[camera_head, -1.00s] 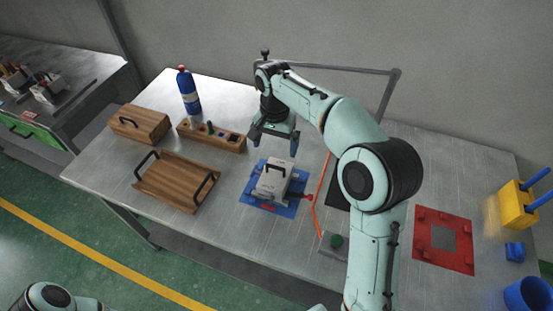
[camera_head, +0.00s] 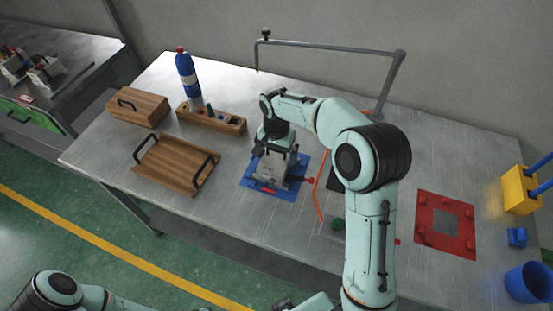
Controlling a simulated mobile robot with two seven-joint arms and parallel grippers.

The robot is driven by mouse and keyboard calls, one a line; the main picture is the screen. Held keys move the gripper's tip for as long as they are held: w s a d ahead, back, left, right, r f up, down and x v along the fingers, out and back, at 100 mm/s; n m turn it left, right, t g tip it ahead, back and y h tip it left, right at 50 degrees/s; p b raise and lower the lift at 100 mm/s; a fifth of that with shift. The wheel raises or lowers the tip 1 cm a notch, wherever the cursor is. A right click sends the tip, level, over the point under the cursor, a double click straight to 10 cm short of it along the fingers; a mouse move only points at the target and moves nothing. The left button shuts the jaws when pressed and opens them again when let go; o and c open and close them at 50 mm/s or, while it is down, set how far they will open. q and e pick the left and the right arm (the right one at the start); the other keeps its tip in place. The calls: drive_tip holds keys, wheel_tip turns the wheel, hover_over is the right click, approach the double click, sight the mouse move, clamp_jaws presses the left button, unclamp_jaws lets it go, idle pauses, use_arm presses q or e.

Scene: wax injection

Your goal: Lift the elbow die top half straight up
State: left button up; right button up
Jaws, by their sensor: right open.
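The elbow die (camera_head: 270,171) is a grey metal block on a blue base plate (camera_head: 249,186) near the middle of the table. Its top half carries a dark handle, now mostly hidden by my right gripper. My right gripper (camera_head: 276,153) points down at the die's top, with its open fingers at the upper part of the block. I cannot tell whether the fingers touch it. The die still sits on its plate. Teal and dark parts of mine show at the bottom edge, but no left gripper fingers are seen.
A grey pipe frame (camera_head: 330,46) stands behind. A red plate (camera_head: 427,235) and an orange cord (camera_head: 318,190) are right.

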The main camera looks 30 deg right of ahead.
drive_tip(key=shift+f, duration=0.6)
drive_tip(key=c, duration=1.4)
drive_tip(key=shift+r, duration=0.1)
drive_tip(key=shift+c, duration=0.2)
drive_tip(key=shift+w, duration=0.1)
